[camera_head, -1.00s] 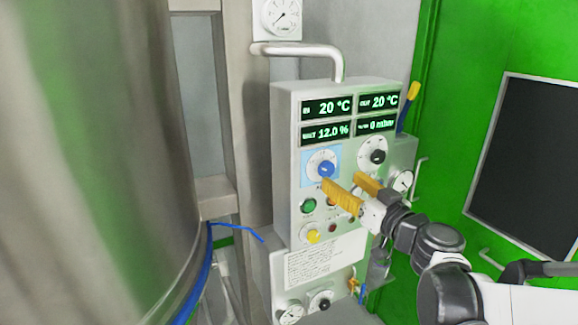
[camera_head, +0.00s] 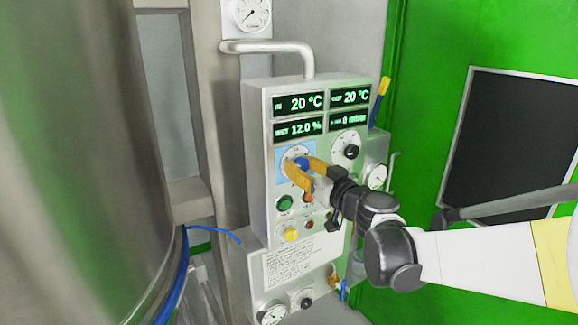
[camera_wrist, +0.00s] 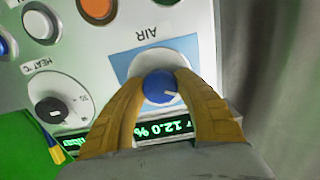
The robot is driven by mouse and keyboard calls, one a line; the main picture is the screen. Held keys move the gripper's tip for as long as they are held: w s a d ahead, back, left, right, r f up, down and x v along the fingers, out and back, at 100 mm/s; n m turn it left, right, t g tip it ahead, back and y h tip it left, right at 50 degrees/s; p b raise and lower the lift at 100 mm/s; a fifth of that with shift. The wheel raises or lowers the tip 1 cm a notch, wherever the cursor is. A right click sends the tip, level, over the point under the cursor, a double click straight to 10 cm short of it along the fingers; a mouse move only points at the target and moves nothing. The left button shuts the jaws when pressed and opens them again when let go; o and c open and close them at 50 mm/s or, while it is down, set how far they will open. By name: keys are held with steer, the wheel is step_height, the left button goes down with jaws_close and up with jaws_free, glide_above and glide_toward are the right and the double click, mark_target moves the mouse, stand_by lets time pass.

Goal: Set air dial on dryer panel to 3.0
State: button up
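The dryer panel (camera_head: 258,150) is a light grey box with green displays. Its air dial (camera_head: 302,163) is a blue knob on a pale blue square, left of the black heat dial. In the wrist view the blue air dial (camera_wrist: 160,88) appears upside down under the word AIR; its white pointer mark points to the right and slightly down. My gripper (camera_head: 297,164) has its yellow fingers on either side of the air dial. In the wrist view my gripper (camera_wrist: 160,80) straddles the knob, seemingly with narrow gaps. The dial's scale numbers are hidden or unreadable.
The black heat dial (camera_head: 350,151) is close right of the air dial. A green button (camera_head: 284,203) and a yellow button (camera_head: 290,233) sit below. A bent pipe (camera_head: 270,47) rises above the panel. A large steel vessel (camera_head: 85,160) stands at left.

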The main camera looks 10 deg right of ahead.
steer(key=shift+m, duration=0.3)
steer(key=m, duration=0.5)
steer(key=shift+p, duration=0.35)
steer(key=m, duration=0.6)
steer(key=shift+m, duration=0.4)
steer(key=m, duration=0.6)
steer(key=shift+p, duration=0.35)
steer(key=m, duration=0.5)
steer(key=shift+m, duration=0.4)
steer(key=o, duration=1.2)
